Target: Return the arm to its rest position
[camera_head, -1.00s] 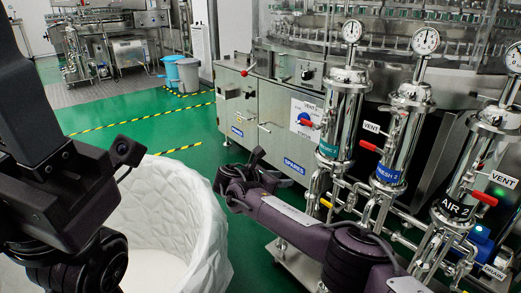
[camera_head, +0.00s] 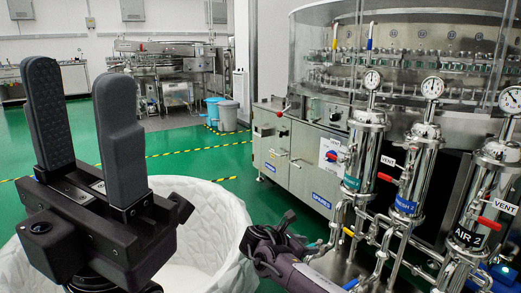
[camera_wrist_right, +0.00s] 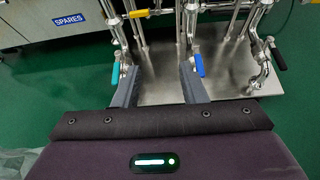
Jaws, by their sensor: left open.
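My left gripper (camera_head: 78,78) stands at the left of the head view. Its two thick black fingers point up, apart, with nothing between them. It is in front of the white faceted bin (camera_head: 205,200). My right arm (camera_head: 290,268) enters at the bottom centre of the head view, its gripper (camera_head: 268,232) beside the bin and left of the steel filter pipes. In the right wrist view, the right gripper's (camera_wrist_right: 158,68) two grey fingers are apart with no object held between them. Beyond them are pipes with a teal valve handle (camera_wrist_right: 115,74) and a blue one (camera_wrist_right: 199,65).
Steel filter housings (camera_head: 362,150) with gauges and red-handled valves stand at the right. Behind them is the large washer machine (camera_head: 310,165). Blue and grey waste bins (camera_head: 228,115) stand further back. Green floor (camera_head: 190,150) with yellow-black tape lies open between.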

